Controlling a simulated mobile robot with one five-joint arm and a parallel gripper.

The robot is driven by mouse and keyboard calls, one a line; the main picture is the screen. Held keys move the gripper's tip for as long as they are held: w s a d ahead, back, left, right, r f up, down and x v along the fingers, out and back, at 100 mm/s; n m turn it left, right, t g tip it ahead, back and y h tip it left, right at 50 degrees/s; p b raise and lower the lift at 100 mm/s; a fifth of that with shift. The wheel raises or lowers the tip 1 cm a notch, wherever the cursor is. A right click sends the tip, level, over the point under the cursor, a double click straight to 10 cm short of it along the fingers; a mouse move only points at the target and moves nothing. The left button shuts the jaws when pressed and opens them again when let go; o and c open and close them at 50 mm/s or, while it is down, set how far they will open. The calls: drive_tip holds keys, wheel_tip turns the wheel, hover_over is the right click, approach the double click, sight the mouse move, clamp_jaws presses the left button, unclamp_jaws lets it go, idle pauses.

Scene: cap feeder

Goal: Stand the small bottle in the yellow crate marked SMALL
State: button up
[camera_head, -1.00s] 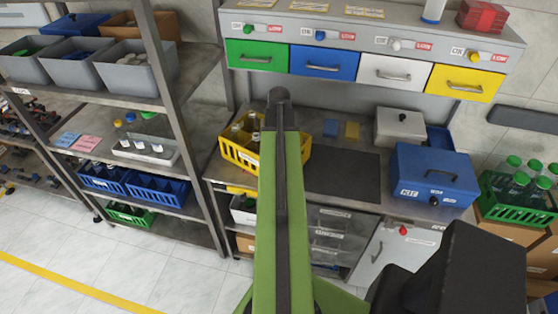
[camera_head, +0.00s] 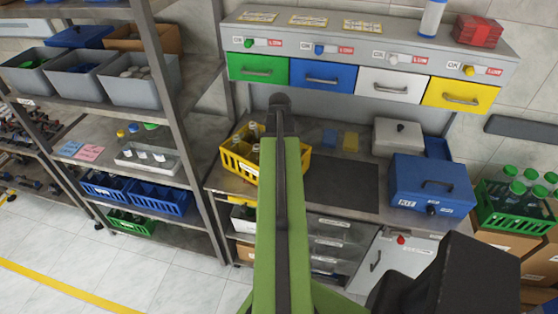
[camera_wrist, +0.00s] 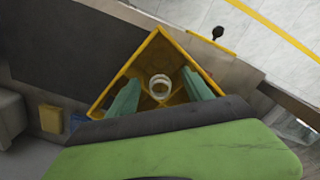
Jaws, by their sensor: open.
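The yellow crate (camera_head: 238,167) stands on the workbench, partly hidden behind my green arm in the head view. Several bottles with pale tops show in its left part. In the wrist view the yellow crate (camera_wrist: 111,91) lies below my gripper (camera_wrist: 161,78). The gripper's teal fingers are open and apart. A small bottle (camera_wrist: 159,87) with a round white top is seen from above between the fingers, inside the crate, with no clear finger contact. Its lower part is hidden, and so is the gripper in the head view. I cannot read a SMALL mark.
A dark mat (camera_head: 342,186) lies right of the crate, mostly clear. A blue box (camera_head: 432,184) and a grey box (camera_head: 398,138) stand beyond it. Coloured drawers (camera_head: 325,75) hang above. A metal shelf rack (camera_head: 190,130) stands left. A green crate (camera_head: 512,214) holds bottles at right.

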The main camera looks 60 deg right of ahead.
wheel_tip(320, 180, up, 10)
drive_tip(key=p, duration=0.8)
drive_tip(key=shift+f, duration=0.35)
drive_tip(key=shift+w+a, duration=0.15)
drive_tip(key=w+a+n, duration=0.3)
drive_tip(key=w+a, duration=1.3)
drive_tip(key=a, duration=0.3)
drive_tip(key=w+a+n, duration=0.2)
drive_tip(key=a, duration=1.3)
drive_tip(key=w+a+n, duration=0.2)
drive_tip(key=w+a, duration=0.1)
drive_tip(key=a, duration=1.3)
drive_tip(key=shift+w+a, duration=0.15)
drive_tip(key=shift+w, duration=0.1)
